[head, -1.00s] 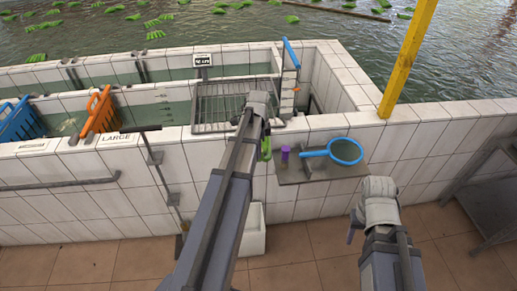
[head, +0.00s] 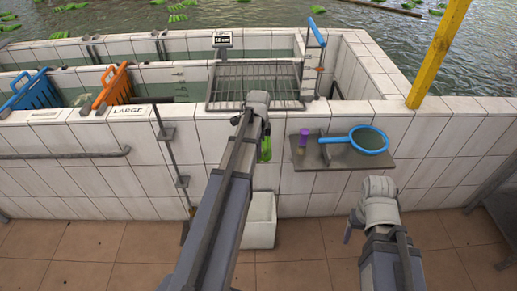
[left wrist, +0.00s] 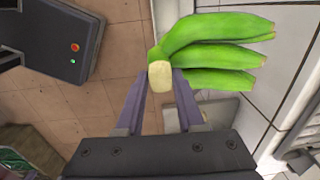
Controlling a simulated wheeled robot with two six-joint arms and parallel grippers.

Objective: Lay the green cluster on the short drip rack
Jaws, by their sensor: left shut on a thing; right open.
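The green cluster (left wrist: 215,50) is a hand of green bananas. In the left wrist view my left gripper (left wrist: 160,85) is shut on its pale cut stem end, and the fruits point to the right. In the head view only a strip of the cluster (head: 267,148) shows beside my left gripper (head: 258,105), in front of the white tiled wall. A wire drip rack (head: 228,88) lies across the tank top just beyond that gripper. My arm hides part of its near edge. My right gripper (head: 349,230) is open and empty, low at the right, away from the cluster.
A small shelf (head: 310,158) on the wall holds a blue-rimmed net (head: 368,140) and a purple-handled tool (head: 303,138). A blue-handled upright (head: 316,30) stands right of the rack. A white bin (head: 260,222) sits below.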

